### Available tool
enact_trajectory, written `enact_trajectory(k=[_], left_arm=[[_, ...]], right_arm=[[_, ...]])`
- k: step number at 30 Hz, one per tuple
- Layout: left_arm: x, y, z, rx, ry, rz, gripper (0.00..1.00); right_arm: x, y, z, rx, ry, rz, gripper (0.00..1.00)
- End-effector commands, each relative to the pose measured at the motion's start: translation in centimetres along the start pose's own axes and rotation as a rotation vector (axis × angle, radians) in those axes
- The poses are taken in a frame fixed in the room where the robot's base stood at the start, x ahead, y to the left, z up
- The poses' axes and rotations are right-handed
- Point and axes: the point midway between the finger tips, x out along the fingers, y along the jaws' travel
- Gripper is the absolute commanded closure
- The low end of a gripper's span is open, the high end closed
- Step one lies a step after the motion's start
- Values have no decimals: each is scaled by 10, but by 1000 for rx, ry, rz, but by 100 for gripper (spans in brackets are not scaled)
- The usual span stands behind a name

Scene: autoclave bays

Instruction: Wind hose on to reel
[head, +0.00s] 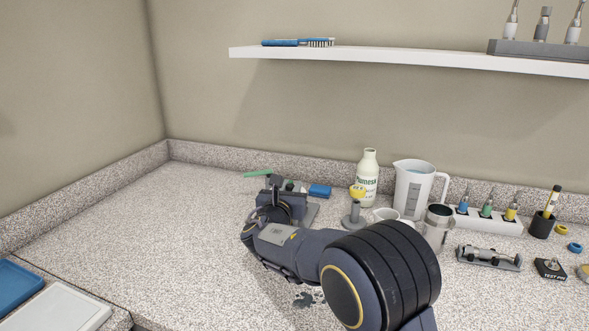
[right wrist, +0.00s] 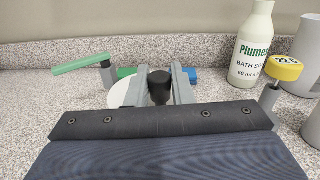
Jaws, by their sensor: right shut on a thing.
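My right gripper (head: 276,185) is over the reel near the back of the counter. In the right wrist view its grey fingers (right wrist: 158,78) are shut on a black knob (right wrist: 160,92), which looks like the reel's crank knob. Behind the knob, part of a white disc (right wrist: 124,92) of the reel shows, with a little green above it. A straight green piece (right wrist: 84,64), likely the hose, sticks out to the left by a grey post; it also shows in the head view (head: 257,173). Most of the reel is hidden by my gripper. My left gripper is not in view.
A blue block (head: 320,191), a yellow-topped post (head: 356,208), a white bottle (head: 368,178) and a jug (head: 413,188) stand close on the right. A metal cup (head: 437,228) is near my forearm.

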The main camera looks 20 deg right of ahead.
Motion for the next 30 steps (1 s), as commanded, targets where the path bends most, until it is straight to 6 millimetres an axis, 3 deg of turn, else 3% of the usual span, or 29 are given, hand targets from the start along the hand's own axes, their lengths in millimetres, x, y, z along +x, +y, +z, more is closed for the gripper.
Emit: enact_trajectory(k=[1, 12, 21, 30], left_arm=[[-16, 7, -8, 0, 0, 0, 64], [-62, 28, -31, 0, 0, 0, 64], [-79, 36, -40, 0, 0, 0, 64], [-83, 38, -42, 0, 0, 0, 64]], right_arm=[[-1, 5, 8, -6, 2, -40, 100], [-4, 16, 6, -2, 11, -337, 100], [-4, 20, 3, 1, 17, -469, 100], [-4, 21, 2, 2, 17, -506, 100]])
